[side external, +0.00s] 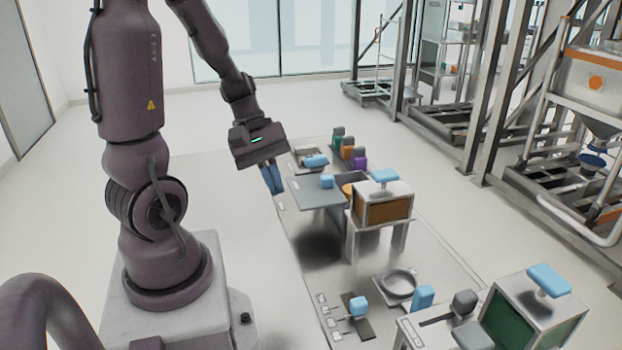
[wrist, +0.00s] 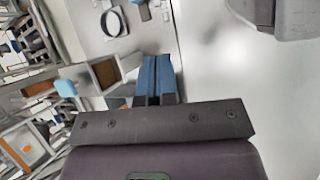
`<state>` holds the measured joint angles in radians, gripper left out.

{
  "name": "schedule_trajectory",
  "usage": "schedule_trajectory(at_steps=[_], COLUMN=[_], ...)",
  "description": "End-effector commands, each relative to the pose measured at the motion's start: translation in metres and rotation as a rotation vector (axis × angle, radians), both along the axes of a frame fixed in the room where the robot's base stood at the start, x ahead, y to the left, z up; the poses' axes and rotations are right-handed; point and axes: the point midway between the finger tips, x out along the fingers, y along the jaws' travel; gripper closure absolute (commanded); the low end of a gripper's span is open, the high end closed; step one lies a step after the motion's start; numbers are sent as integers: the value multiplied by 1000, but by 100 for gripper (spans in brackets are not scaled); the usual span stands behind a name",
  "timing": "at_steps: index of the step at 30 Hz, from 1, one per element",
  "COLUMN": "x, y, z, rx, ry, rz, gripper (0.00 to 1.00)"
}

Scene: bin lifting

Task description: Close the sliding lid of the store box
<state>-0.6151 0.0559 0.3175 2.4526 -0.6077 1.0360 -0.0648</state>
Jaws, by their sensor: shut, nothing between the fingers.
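My gripper (side external: 273,180) has blue fingers, closed together and empty, just left of the plate and apart from the knob. In the wrist view the closed fingers (wrist: 155,78) point away from the camera; my gripper body hides much below them.
The orange-fronted box (side external: 383,210) with a blue handle stands on legs right of the plate. Green, orange and purple blocks (side external: 348,148) stand behind. A round grey dish (side external: 398,284) and a green-sided box (side external: 530,318) are nearer the camera. Floor left of the plate is clear.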

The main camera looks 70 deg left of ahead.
Motion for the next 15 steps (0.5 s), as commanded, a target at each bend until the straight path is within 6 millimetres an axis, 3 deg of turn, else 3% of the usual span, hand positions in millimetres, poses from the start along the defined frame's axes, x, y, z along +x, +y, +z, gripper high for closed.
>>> schedule_trajectory(at_steps=[3, 9, 12, 15], x=[-6, -21, -24, -19], y=[31, 103, 132, 150], z=[-27, -64, -67, -58], rx=[-235, -515, -577, -612], ry=[62, 28, -44, -130], rz=[442, 1163, 1368, 1463], gripper=[100, 100, 100, 100])
